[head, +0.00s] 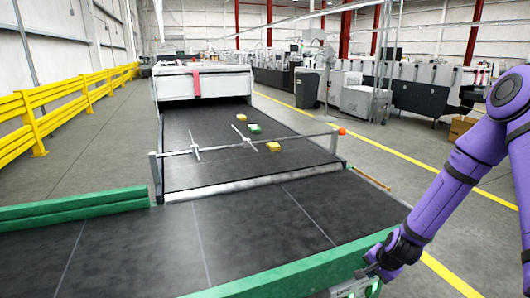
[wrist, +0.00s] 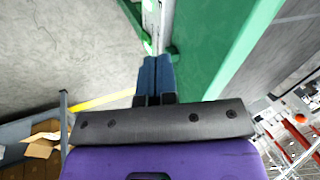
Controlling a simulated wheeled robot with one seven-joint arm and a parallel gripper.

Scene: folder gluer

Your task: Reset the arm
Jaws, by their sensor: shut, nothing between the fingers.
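My purple arm reaches down at the right of the head view, its lower end beside the green front rail (head: 290,278) of the conveyor. The fingers are not clear in the head view. In the wrist view my gripper (wrist: 154,62) shows two blue fingers side by side, closed together with nothing between them. They are close to the green side (wrist: 205,50) of the conveyor, over the grey floor (wrist: 60,50). I cannot tell whether they touch it.
Yellow boxes (head: 274,147) and a green box (head: 254,128) lie on the dark belt (head: 190,130), near a crossbar with an orange knob (head: 342,131). Yellow guard rails (head: 60,108) run along the left. In the wrist view, an open cardboard box (wrist: 42,142) is at lower left.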

